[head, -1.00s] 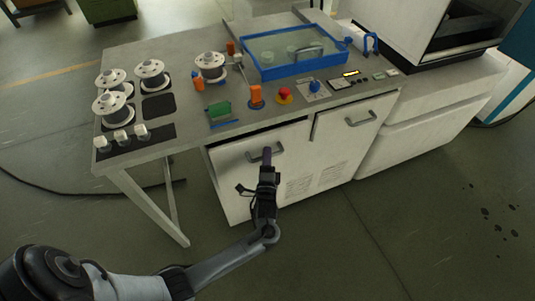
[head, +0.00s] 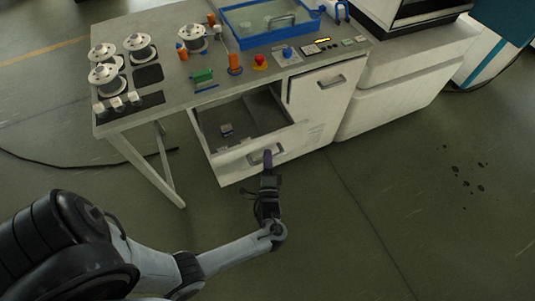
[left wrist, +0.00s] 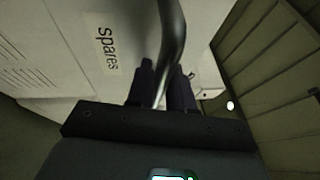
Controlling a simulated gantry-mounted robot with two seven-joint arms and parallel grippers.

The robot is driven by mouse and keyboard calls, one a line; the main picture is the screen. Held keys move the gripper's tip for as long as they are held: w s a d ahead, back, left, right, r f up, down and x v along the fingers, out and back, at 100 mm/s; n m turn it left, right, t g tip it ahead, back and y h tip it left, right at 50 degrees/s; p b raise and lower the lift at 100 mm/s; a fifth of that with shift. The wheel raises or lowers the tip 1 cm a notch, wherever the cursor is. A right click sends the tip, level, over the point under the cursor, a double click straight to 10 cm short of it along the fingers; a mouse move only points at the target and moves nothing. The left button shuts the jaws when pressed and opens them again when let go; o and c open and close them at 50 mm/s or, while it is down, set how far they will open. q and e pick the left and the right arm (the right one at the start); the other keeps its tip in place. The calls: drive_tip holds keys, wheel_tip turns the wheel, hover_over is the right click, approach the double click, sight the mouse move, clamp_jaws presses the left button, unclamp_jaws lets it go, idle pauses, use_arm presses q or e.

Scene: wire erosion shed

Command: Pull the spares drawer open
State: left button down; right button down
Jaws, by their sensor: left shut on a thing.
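The spares drawer (head: 232,160) stands pulled out of the white cabinet under the bench, and its inside shows in the head view. A small grey item (head: 226,130) lies on the drawer floor. My left gripper (head: 267,158) is at the drawer's front, shut on the grey bar handle (head: 252,156). In the left wrist view the handle (left wrist: 172,40) runs between the two dark fingers (left wrist: 163,88), beside a label reading "Spares" (left wrist: 106,48). My right gripper is not in view.
A second front with a handle (head: 331,82) is shut at the right. The bench top (head: 190,92) carries white spools (head: 140,47), a red button (head: 260,62) and a blue-rimmed tank (head: 262,42). The floor in front of the cabinet is clear.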

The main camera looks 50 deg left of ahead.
use_arm(q)
drive_tip(key=shift+s+d, duration=0.1)
drive_tip(key=shift+d, duration=0.1)
drive_tip(key=c, duration=1.1)
unclamp_jaws()
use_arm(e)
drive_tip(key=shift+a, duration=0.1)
